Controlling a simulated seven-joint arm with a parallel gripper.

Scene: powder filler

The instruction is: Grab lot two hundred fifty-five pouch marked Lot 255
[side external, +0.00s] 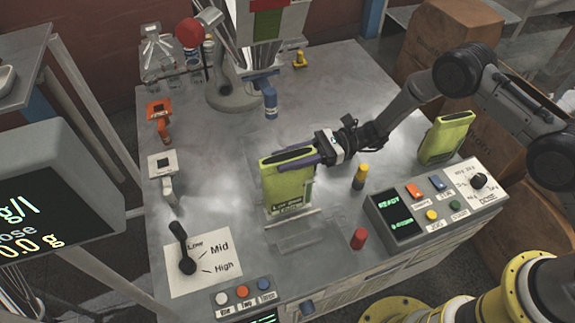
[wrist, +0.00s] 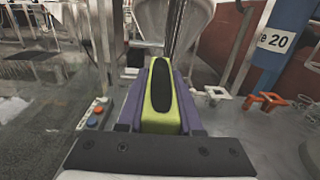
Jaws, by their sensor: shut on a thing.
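A yellow-green pouch (side external: 287,186) with a dark slot on top and a small label near its bottom stands upright at the middle of the metal table. The label is too small to read surely. My gripper (side external: 297,158) is shut on this pouch near its top, with purple fingers on both sides of it. In the wrist view the pouch (wrist: 161,100) sits between the purple fingers. A second yellow-green pouch (side external: 446,137) stands at the right, behind the control box, apart from my gripper. I cannot tell whether the held pouch touches its clear holder.
A clear holder (side external: 303,236) lies below the held pouch. A control box (side external: 424,207) with buttons and a dose dial is at the right. A lever panel (side external: 203,265) is front left. Red (side external: 358,239) and yellow-blue (side external: 360,177) pegs stand nearby. Glass bottles (side external: 160,55) are at the back left.

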